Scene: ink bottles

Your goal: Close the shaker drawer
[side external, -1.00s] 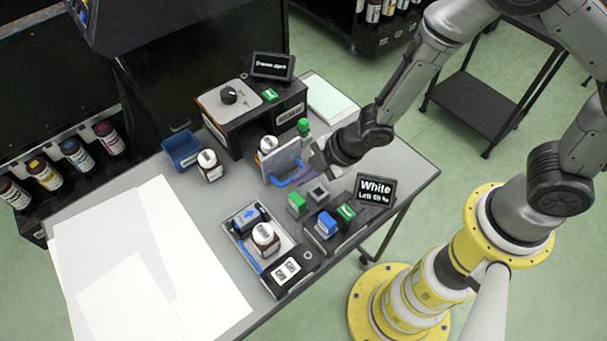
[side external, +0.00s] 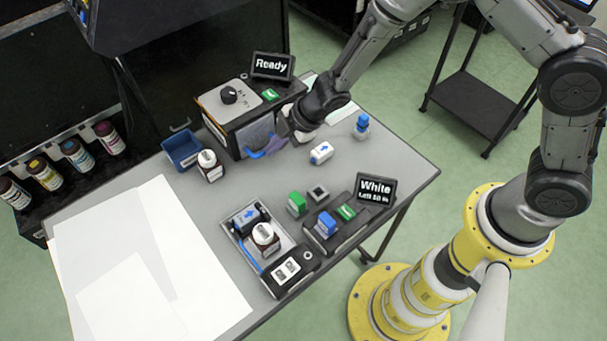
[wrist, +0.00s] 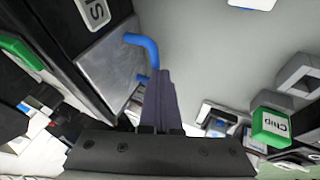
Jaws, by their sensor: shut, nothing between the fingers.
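The shaker (side external: 225,112) is a dark box with a grey top and a knob. Its grey drawer front (side external: 256,134) sits up against the box face, with no clear gap showing. The drawer's blue handle (side external: 262,152) is partly covered by my gripper (side external: 275,146). In the wrist view the metal drawer front (wrist: 112,62) lies close against the dark shaker body, and the blue handle (wrist: 146,48) runs right beside my fingers (wrist: 160,95). My gripper is shut and empty, at the handle. The drawer's inside is hidden. The shaker's display (side external: 271,66) reads "Ready".
A blue bin (side external: 182,150) and a white-capped bottle (side external: 209,166) stand left of the drawer. A bottle tray (side external: 240,240) and a "White" display (side external: 376,189) are in front.

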